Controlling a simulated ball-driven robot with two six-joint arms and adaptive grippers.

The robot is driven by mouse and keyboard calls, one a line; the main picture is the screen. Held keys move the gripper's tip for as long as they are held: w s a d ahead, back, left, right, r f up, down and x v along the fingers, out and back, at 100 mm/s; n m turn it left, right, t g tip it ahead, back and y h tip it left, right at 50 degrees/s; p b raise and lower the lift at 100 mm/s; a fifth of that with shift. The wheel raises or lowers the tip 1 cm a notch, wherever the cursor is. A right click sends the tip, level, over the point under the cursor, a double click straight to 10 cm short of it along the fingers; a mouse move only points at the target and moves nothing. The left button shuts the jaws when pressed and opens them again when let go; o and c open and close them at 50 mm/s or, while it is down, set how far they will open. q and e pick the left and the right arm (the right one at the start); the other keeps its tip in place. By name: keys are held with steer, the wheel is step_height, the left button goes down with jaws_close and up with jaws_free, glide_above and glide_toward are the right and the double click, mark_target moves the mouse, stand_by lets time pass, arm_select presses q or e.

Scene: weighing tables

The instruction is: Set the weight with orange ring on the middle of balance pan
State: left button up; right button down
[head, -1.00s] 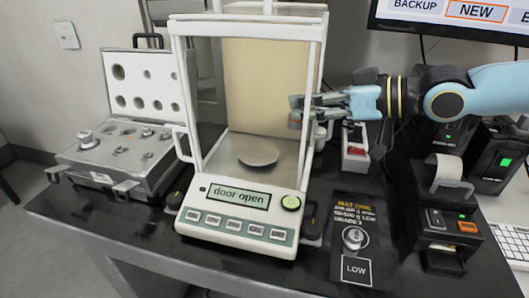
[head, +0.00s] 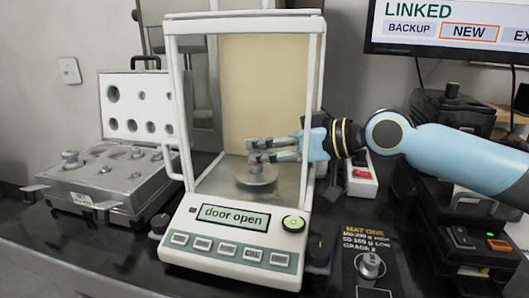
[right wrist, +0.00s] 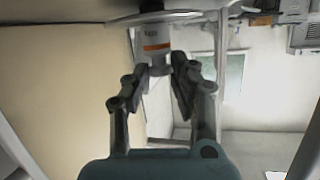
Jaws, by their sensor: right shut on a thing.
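The balance (head: 228,254) has a glass chamber, and its display reads "door open". My right gripper (head: 258,151) reaches in through the chamber's right side, above the balance pan (head: 270,181). It is shut on the weight with orange ring (head: 255,169), and in the right wrist view my fingers (right wrist: 162,75) are around its narrow end. In that view, which looks upside down, the weight (right wrist: 155,42) shows its orange band and its broad end meets or nearly meets the pan (right wrist: 190,16). I cannot tell whether they touch. My left gripper is not in view.
An open weight case (head: 105,180) stands at the left. Another weight (head: 369,265) stands on the dark mat (head: 372,240) at the front right. A printer (head: 472,245) and a red-and-white box (head: 361,174) stand to the right of the balance.

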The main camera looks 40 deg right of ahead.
steer(key=c, duration=1.5)
jaws_free()
steer(key=shift+f, duration=0.1)
steer(key=o, duration=0.4)
steer(key=shift+r, duration=0.25)
steer(key=shift+s+d+p, duration=0.25)
steer(key=shift+s+p, duration=0.05)
steer(key=shift+s, duration=0.05)
steer(key=p+v, duration=0.9)
steer(key=v, duration=0.2)
